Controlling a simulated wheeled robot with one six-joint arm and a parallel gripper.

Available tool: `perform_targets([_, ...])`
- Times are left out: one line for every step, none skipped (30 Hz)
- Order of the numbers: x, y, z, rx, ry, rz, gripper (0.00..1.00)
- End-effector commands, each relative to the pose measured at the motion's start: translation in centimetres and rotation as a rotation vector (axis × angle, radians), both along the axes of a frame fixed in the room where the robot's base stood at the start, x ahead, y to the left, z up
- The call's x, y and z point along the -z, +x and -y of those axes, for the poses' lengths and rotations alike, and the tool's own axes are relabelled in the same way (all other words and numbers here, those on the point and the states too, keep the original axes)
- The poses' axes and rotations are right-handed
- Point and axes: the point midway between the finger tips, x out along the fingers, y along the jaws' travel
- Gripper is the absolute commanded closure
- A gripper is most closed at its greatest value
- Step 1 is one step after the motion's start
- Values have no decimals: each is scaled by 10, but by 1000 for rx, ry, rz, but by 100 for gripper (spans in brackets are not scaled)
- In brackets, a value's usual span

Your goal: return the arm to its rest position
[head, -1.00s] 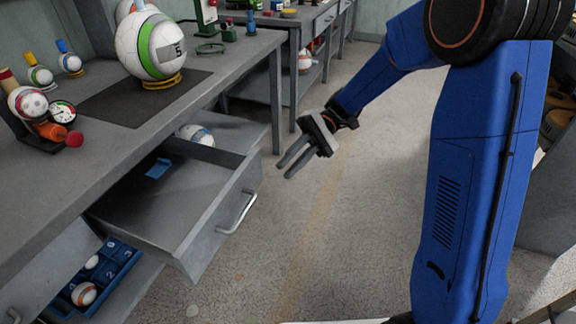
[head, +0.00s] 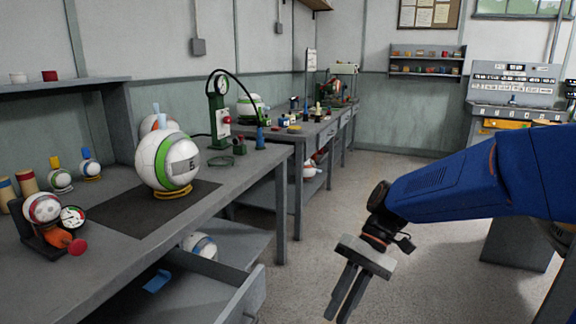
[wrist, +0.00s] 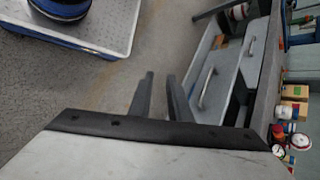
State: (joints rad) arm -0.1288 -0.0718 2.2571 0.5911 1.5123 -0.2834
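My blue arm (head: 470,185) reaches in from the right in the head view, over the floor. My gripper (head: 337,315) hangs at its end, right of the open drawer and clear of the bench, with its fingers pointing down. In the wrist view my gripper (wrist: 160,76) shows two dark fingers with a gap between them and nothing held.
A grey bench (head: 110,275) on the left carries a large white and green ball (head: 164,160) and small balls. An open drawer (head: 237,300) sticks out toward my gripper. A control console (head: 515,90) stands at the back right. The floor between is free.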

Motion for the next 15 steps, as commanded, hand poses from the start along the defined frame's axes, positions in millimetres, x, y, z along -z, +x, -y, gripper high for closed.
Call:
perform_targets([-1,-6,8,13,-28,40,83])
perform_targets([-1,-9,13,19,-46,62,83])
perform_targets([-1,-13,20,27,-69,92,83])
perform_targets([-1,-16,25,35,-87,113,83])
perform_targets([-1,-18,30,42,-104,136,83])
perform_targets([0,-22,36,51,-126,165,83])
perform_targets([0,-25,41,58,-144,187,83])
perform_targets([0,-27,46,67,-160,210,83])
perform_targets([0,-30,53,77,-182,241,83])
perform_targets([1,-32,58,85,-197,264,83])
perform_targets([1,-35,63,93,-215,287,83])
perform_targets([1,-38,70,105,-236,318,83])
perform_targets([1,-40,74,113,-251,341,83])
perform_targets([1,-42,79,121,-267,364,83])
perform_targets([1,-45,86,132,-287,395,83])
